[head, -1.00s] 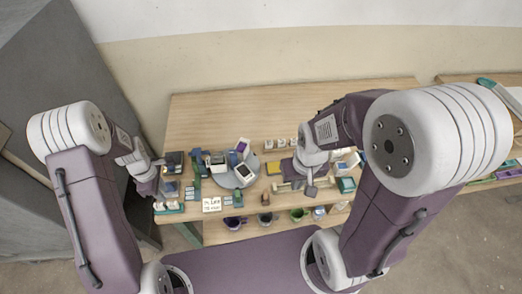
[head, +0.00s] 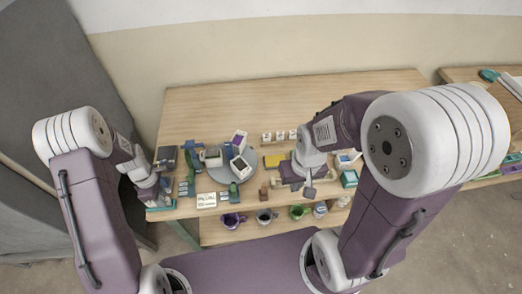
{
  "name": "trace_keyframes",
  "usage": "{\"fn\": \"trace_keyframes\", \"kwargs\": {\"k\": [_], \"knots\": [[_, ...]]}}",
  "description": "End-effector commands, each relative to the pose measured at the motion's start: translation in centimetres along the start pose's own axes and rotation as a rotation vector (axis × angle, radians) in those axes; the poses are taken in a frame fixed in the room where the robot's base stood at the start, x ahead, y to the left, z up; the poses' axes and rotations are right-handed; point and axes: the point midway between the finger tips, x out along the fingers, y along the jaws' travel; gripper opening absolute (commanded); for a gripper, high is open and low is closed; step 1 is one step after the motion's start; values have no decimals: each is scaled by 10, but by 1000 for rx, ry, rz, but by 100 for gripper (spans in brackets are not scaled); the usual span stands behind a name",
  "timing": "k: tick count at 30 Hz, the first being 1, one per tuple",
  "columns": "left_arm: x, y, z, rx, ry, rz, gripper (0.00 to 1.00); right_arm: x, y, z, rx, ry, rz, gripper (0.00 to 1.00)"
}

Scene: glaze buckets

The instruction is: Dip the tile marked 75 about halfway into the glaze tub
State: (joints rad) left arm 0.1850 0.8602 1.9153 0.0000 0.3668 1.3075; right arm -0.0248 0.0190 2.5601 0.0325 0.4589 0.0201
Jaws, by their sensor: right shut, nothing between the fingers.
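No tile can be picked out as the one marked 75; any markings are too small to read. I cannot tell which is the glaze tub. My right gripper (head: 309,192) is shut and empty, above the table's front right part. My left gripper (head: 167,188) is at the table's left end, beside small dark items; its fingers are too small to judge.
A white card (head: 206,200) lies at the front edge. Small white labelled blocks (head: 280,135) stand behind a yellow pad (head: 274,160). A teal box (head: 349,178) is at right. The table's back is clear.

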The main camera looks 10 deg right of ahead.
Motion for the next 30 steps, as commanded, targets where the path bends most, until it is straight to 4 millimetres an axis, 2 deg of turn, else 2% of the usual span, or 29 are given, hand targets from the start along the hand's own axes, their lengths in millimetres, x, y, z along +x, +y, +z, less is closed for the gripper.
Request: {"fn": "trace_keyframes", "kwargs": {"k": [6,7,9,10,17,30], "knots": [[1,0,0,0,0,1,27,0,0,0,0,0,0,0],[1,0,0,0,0,1,24,0,0,0,0,0,0,0],[0,0,0,0,0,1,5,0,0,0,0,0,0,0],[0,0,0,0,0,1,0,0,0,0,0,0,0,0],[-2,0,0,0,0,1,0,-2,0,0,0,0,0,0],[-40,0,0,0,0,1,0,-35,-1,-4,0,0,0,0]]}}
